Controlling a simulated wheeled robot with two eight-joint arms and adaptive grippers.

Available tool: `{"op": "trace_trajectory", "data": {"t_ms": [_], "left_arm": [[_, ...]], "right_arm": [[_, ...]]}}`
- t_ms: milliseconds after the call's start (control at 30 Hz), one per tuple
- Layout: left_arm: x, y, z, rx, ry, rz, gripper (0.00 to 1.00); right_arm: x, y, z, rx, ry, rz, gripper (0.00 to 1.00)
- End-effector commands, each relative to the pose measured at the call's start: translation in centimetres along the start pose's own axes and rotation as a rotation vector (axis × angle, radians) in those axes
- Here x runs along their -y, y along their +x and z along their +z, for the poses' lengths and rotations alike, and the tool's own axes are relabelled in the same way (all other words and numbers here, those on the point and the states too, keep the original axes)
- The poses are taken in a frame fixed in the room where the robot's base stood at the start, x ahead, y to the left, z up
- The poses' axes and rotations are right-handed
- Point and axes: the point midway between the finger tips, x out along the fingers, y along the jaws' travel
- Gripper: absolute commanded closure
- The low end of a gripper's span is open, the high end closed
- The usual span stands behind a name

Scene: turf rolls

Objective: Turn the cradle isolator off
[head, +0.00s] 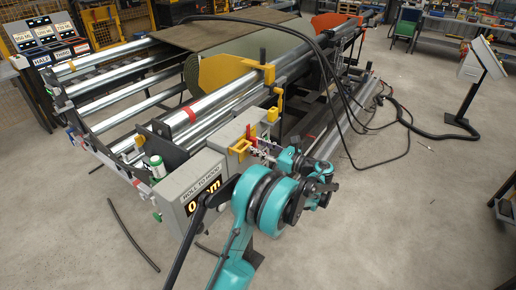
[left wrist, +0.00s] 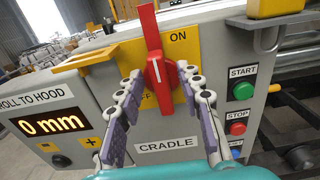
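The cradle isolator is a red rotary handle (left wrist: 155,62) on a yellow plate (left wrist: 180,52) above the CRADLE label (left wrist: 167,145) in the left wrist view. The handle stands nearly upright, its top just left of the word ON; lettering lower on the plate is partly hidden. My left gripper (left wrist: 163,76) is open, with one finger on each side of the handle's hub. Whether a finger touches it I cannot tell. In the head view my left gripper (head: 263,149) is at the grey control box (head: 200,178). My right gripper is not in view.
Green START (left wrist: 243,91) and red STOP (left wrist: 237,128) buttons sit right of the isolator. The ROLL TO HOOD display (left wrist: 50,124) reads 0 mm at left. A yellow bracket (left wrist: 85,62) juts out above it. Black cables (head: 345,125) hang over the roller machine.

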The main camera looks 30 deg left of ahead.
Motion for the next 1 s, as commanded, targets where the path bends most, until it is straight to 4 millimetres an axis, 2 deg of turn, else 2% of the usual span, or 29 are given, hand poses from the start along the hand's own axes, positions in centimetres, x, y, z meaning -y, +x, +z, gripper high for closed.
{"op": "trace_trajectory", "data": {"t_ms": [233,367,400,767,1000], "left_arm": [[0.0,0.1,0.05,0.0,0.0,0.0,0.64],[0.0,0.1,0.05,0.0,0.0,0.0,0.98],[0.0,0.1,0.04,0.0,0.0,0.0,1.0],[-0.03,0.09,0.03,-0.001,-0.026,0.0,1.0],[-0.17,0.1,0.01,0.0,-0.146,0.0,1.0]], "right_arm": [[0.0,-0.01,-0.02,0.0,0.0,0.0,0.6],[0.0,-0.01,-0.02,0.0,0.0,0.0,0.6],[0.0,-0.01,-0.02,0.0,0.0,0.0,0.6],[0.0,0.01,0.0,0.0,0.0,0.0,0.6],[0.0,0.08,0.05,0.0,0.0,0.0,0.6]]}}
